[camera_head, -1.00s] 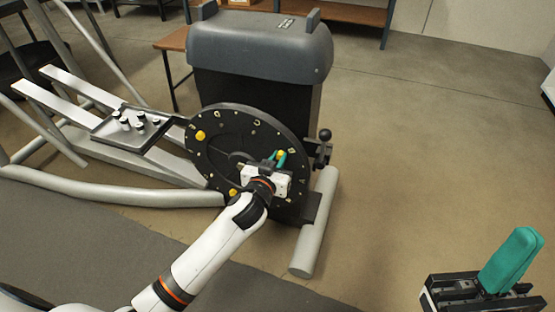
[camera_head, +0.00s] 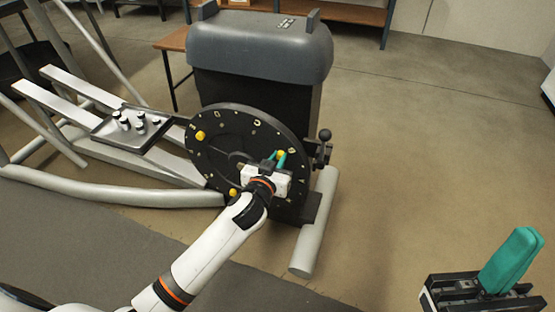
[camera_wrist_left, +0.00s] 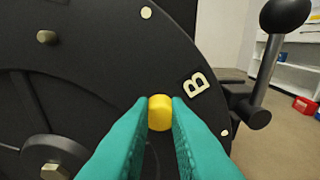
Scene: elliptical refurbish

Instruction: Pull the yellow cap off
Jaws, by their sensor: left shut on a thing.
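A black disc (camera_head: 225,125) on the machine bears yellow caps. One yellow cap (camera_wrist_left: 160,112) sits between the teal fingers of my left gripper (camera_wrist_left: 159,118), beside a pale letter B. The gripper is shut on it, and the cap's front face shows against the disc. In the head view my left gripper (camera_head: 279,157) reaches the disc's right side. Two other yellow caps show on the disc, one at the upper left (camera_head: 200,135) and one at the bottom (camera_head: 233,192). My right gripper (camera_head: 510,262) is at the lower right, away from the machine; its finger gap is not clear.
A black ball-topped lever (camera_wrist_left: 270,65) stands right of the disc. A tray (camera_head: 155,133) with several small black-and-white pieces lies on the machine's frame at left. A grey tube foot (camera_head: 315,225) runs along the floor. The floor at right is clear.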

